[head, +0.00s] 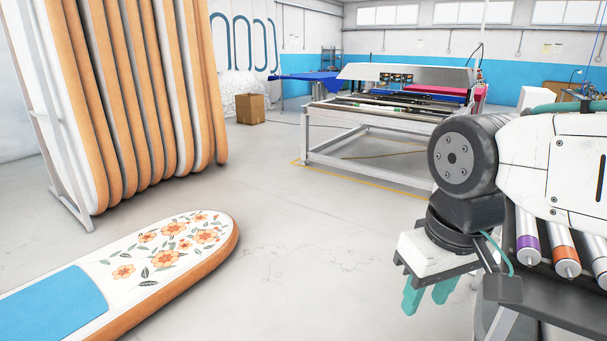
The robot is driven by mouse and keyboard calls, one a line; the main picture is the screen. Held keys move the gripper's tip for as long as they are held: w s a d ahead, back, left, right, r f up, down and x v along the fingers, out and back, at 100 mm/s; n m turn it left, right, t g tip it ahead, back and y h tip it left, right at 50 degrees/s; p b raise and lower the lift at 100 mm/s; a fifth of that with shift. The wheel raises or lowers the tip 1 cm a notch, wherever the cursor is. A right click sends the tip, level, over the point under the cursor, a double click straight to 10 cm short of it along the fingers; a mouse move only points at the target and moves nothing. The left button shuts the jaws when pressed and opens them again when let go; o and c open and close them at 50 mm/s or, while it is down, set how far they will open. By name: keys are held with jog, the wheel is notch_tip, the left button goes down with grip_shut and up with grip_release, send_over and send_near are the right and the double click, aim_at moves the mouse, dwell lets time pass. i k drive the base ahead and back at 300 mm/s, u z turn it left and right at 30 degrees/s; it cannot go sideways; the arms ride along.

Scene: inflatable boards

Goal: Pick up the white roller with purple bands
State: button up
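The white roller with purple bands (526,224) lies at the right in the head view. A purple band and a metal end cap show near its close end; its far part is hidden behind my arm. My gripper (430,297) hangs to the left of the roller and lower in the picture, pointing down. Its two teal fingers are apart with nothing visible between them. It is not touching the roller.
An orange-banded roller (564,250) and another roller (598,247) lie beside it above a dark tray (575,305). A floral board (160,252) lies at left; boards stand racked (135,110) behind. A machine table (385,108) stands at the back. The middle floor is clear.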

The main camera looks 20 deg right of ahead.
aim_at(529, 253)
jog(key=z, duration=1.05)
jog(key=i, duration=1.1)
jog(key=z, duration=0.7)
